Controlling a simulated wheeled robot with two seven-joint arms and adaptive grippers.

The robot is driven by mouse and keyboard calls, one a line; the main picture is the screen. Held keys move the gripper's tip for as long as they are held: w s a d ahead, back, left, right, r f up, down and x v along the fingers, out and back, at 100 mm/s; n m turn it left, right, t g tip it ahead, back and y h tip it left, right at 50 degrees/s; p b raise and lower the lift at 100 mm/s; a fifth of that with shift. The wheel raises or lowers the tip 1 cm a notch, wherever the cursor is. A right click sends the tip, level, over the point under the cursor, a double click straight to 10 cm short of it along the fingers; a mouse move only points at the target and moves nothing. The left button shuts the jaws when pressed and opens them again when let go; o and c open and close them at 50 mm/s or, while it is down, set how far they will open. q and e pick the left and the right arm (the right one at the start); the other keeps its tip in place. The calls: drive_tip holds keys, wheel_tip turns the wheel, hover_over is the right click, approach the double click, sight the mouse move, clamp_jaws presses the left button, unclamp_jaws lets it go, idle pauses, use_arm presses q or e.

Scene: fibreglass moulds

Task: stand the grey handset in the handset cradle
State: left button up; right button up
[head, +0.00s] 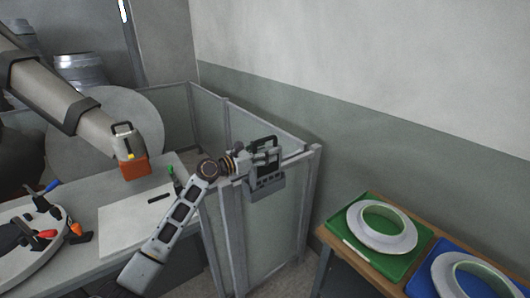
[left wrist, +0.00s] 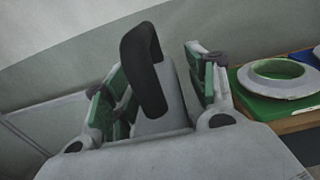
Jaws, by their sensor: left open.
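The grey handset (head: 269,166), with a dark face and a black loop handle, is upright at the top of the fence panel. Its lower end appears to be in the grey handset cradle (head: 266,188), which hangs on the panel; the seat itself is hidden. My left gripper (head: 258,157) is at the handset's upper part. In the left wrist view, the black handle and the grey body (left wrist: 158,110) of the handset are between the green-padded fingers (left wrist: 155,85), which are apart. The cradle cannot be made out there. My right gripper is out of view.
A fence with grey posts (head: 232,240) surrounds the white table (head: 110,205). A large grey machine arm with an orange block (head: 134,167) hangs over the table. At right, a wooden bench carries a green tray (head: 345,235) and a blue tray (head: 420,285) with white rings.

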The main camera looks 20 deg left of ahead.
use_arm(q)
drive_tip(key=shift+f, duration=0.15)
drive_tip(key=v, duration=1.2)
idle(0.5)
idle(1.0)
